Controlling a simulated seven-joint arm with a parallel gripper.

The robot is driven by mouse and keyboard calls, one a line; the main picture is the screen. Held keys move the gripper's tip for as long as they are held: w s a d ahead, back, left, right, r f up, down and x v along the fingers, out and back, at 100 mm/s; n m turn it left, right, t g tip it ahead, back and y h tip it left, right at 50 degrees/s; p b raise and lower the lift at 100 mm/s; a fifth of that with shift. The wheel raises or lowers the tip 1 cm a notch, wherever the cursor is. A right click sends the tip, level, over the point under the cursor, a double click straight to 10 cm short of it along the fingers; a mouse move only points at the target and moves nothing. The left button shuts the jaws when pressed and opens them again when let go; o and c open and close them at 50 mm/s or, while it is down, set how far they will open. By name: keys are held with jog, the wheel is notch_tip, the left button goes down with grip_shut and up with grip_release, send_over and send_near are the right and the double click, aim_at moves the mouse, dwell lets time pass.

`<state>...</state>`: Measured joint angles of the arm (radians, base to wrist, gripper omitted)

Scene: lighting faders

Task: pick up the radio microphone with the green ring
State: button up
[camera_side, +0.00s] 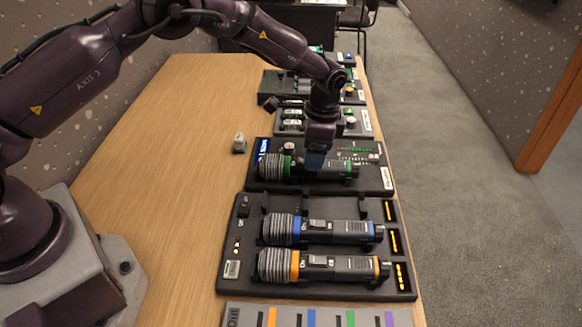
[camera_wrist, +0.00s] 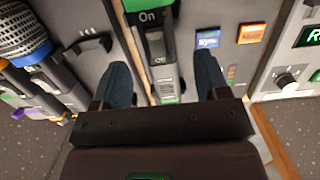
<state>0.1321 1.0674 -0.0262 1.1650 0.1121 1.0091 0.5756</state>
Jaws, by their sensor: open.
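The radio microphone with the green ring (camera_side: 287,167) lies flat on a dark panel in the side view, its grey ribbed head to the left and its black body to the right. My gripper (camera_side: 315,160) points down at the middle of its body. The fingertips' exact height beside the body is hard to tell.
A nearer dark tray (camera_side: 232,255) holds a blue-ringed microphone (camera_side: 320,231) and an orange-ringed microphone (camera_side: 322,266). A labelled strip with coloured bars (camera_side: 325,316) lies in front. More control panels stand behind. A small item (camera_side: 239,143) sits on the clear wooden table (camera_side: 170,160).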

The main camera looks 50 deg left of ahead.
jog(key=f, duration=0.5)
jog(key=shift+s+a, duration=0.25)
jog(key=shift+r, duration=0.1)
jog(key=c, duration=1.2)
jog(key=shift+r, duration=0.1)
